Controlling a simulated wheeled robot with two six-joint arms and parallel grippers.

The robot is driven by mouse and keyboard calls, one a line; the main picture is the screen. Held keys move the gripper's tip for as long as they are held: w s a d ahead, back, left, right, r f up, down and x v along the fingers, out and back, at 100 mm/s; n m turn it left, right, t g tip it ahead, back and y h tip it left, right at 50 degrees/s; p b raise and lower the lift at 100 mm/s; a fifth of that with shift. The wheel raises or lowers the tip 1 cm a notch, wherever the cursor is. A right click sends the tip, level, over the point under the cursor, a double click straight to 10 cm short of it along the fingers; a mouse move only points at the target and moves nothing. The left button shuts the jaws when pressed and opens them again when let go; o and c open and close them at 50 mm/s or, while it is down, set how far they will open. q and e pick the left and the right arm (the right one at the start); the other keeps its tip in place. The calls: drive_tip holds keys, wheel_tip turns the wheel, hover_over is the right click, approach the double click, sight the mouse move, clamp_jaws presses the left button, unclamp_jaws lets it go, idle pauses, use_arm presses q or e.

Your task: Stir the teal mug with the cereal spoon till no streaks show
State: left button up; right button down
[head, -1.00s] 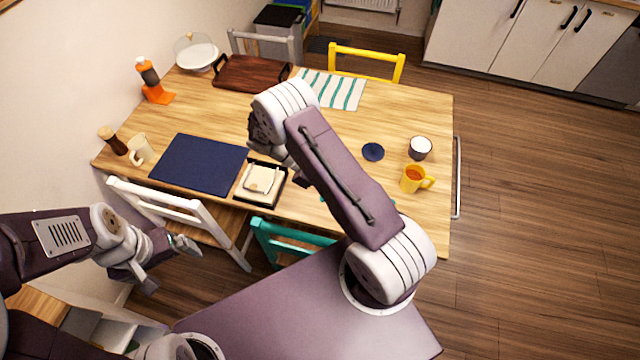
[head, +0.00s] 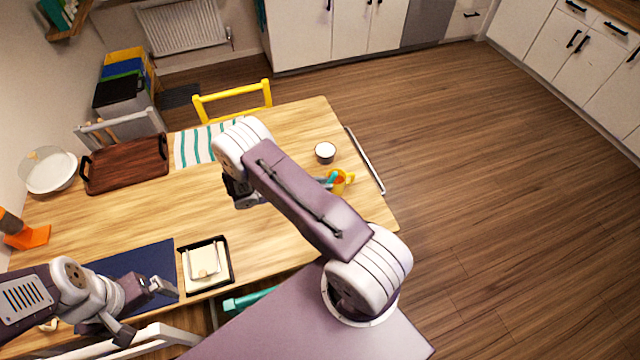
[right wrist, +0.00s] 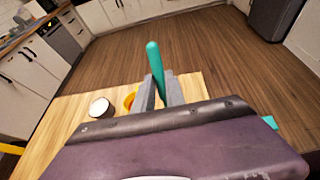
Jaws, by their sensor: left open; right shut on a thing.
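A teal spoon (right wrist: 155,68) stands roughly upright between the fingers of my right gripper (right wrist: 160,95), which is shut on its handle. In the head view the spoon's teal handle (head: 333,176) shows against the yellow mug (head: 343,182), beyond my right arm; most of that gripper is hidden there. I cannot tell whether the spoon's bowl is inside any mug. I cannot make out the teal mug; my right arm covers that part of the table. My left gripper (head: 147,312) is open and empty, above the navy mat's (head: 130,262) near edge.
A white cup with a dark outside (head: 325,152) stands behind the yellow mug. A black tray with a cream stack (head: 205,265), a wooden tray (head: 125,165) and a striped cloth (head: 195,147) lie on the table (head: 150,215). A teal chair (head: 250,299) is at the front edge.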

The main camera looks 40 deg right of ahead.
drive_tip(key=shift+d+f, duration=0.2)
drive_tip(key=shift+f, duration=0.25)
wheel_tip(320, 180, down, 12)
drive_tip(key=a+b, duration=0.1)
drive_tip(key=b, duration=1)
drive_tip(key=shift+w, duration=0.2)
drive_tip(key=shift+a+f, duration=0.15)
drive_tip(key=shift+a, duration=0.05)
